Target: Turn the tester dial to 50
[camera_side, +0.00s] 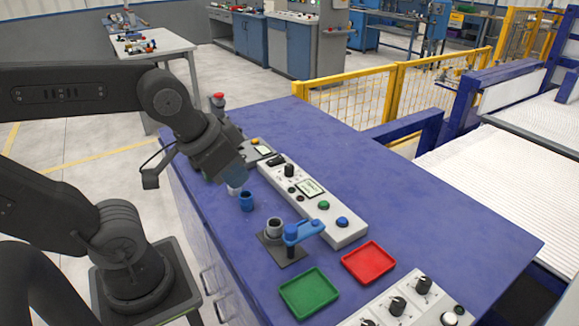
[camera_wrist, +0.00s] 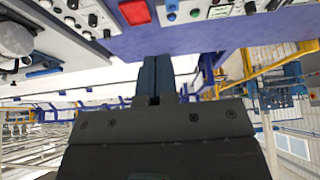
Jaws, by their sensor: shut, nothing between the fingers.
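A light grey control box (camera_side: 330,230) lies on the blue table in the side view. It carries a black knob (camera_side: 288,170), a small display (camera_side: 309,188), a green button (camera_side: 323,205) and a blue button (camera_side: 342,221). The display also shows at the top of the wrist view (camera_wrist: 221,12). I cannot read it or any dial scale. A second panel (camera_side: 380,302) at the front has several black knobs (camera_side: 398,305). Which knob is the tester dial is unclear. My gripper (camera_side: 238,168) is shut and empty, above the table left of the control box. Its closed fingers show in the wrist view (camera_wrist: 155,72).
A blue cup-like pipe piece (camera_side: 246,202) stands below my gripper. A dark fixture with a grey ring (camera_side: 274,226) and a blue part (camera_side: 303,231) stands beside the box. A green tray (camera_side: 309,293) and red tray (camera_side: 368,262) lie nearer. The table's right side is clear.

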